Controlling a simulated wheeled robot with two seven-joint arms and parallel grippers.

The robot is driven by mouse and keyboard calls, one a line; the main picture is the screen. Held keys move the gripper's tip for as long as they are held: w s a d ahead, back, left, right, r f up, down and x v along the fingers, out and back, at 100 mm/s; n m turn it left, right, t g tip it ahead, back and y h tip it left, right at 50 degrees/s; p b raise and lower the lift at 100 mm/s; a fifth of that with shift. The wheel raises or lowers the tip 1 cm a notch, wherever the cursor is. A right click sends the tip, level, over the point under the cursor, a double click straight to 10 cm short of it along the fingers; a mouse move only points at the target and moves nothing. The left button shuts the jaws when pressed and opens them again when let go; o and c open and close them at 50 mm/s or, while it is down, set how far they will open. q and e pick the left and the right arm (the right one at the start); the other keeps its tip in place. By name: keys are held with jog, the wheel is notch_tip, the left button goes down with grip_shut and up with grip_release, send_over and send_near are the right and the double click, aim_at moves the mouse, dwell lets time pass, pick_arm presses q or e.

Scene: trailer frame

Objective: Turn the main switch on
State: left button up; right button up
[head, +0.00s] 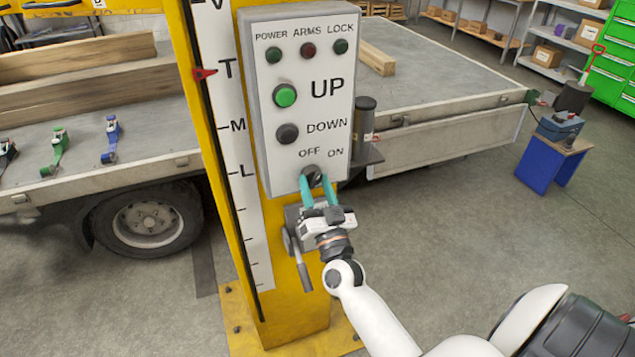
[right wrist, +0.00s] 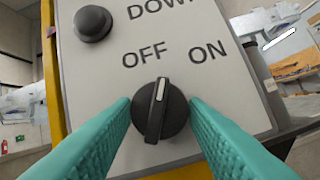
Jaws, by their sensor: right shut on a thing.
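The main switch (right wrist: 159,110) is a black rotary knob at the bottom of a grey control panel (head: 326,58), below the words OFF and ON. It also shows in the head view (head: 312,174), partly hidden by the fingers. In the right wrist view its white pointer mark points up between the two words, a little nearer OFF. My right gripper (head: 318,188) has its teal fingers on both sides of the knob and is shut on it. The POWER (head: 273,55), ARMS (head: 307,49) and LOCK (head: 340,46) lamps look dark. My left gripper is not in view.
The panel is on a yellow post (head: 290,315) with a lever handle (head: 302,268) below it. A green UP button (head: 285,95) and a dark DOWN button (head: 287,133) are above the knob. A flatbed trailer (head: 440,80) stands behind. The floor at right is mostly clear.

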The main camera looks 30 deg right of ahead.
jog(key=m+g+h+p, duration=0.1)
jog(key=m, duration=0.2)
jog(key=m+g+h+p, duration=0.1)
jog(key=m, duration=0.2)
jog(key=m+g+h+p, duration=0.1)
jog(key=m, duration=0.2)
jog(key=shift+a+r+h, duration=0.2)
jog(key=shift+a+h, duration=0.05)
jog(key=shift+h, duration=0.15)
jog(key=shift+m, duration=0.3)
jog(key=o, duration=1)
jog(key=shift+c, duration=0.2)
jog(key=shift+f, duration=0.1)
